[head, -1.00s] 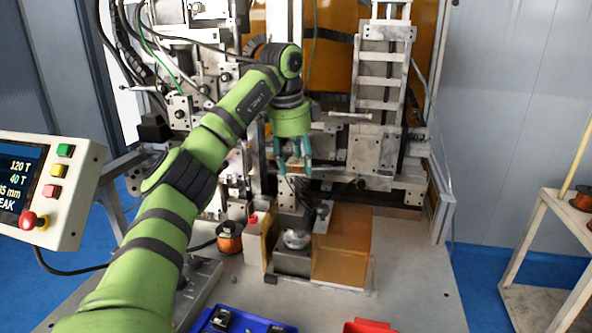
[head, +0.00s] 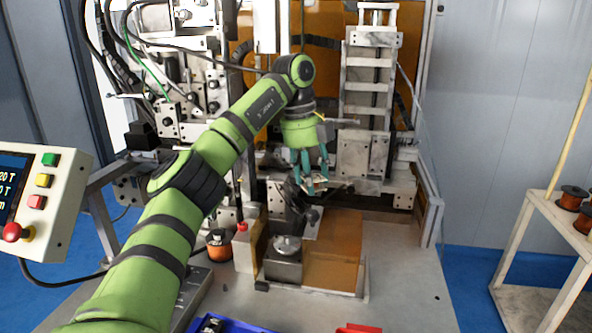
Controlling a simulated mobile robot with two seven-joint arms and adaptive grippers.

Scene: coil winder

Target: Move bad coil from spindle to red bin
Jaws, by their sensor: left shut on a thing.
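My left gripper (head: 312,184) hangs from the green arm, pointing down, above and behind the winding fixture. Its teal fingers are shut on a small pale and brownish thing at their tips, which looks like the coil; fingers hide much of it. The spindle (head: 288,243), a round metal knob on a grey block, stands below and left of the gripper, with no coil visible on it. The red bin (head: 358,329) shows only as a rim at the bottom edge, right of centre. My right gripper is out of view.
An amber guard (head: 335,245) stands right of the spindle. A copper wire spool (head: 219,245) stands left. A blue tray (head: 232,328) is cut off at the bottom. The control panel (head: 45,195) is at the left. The bench top (head: 405,285) at right is clear.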

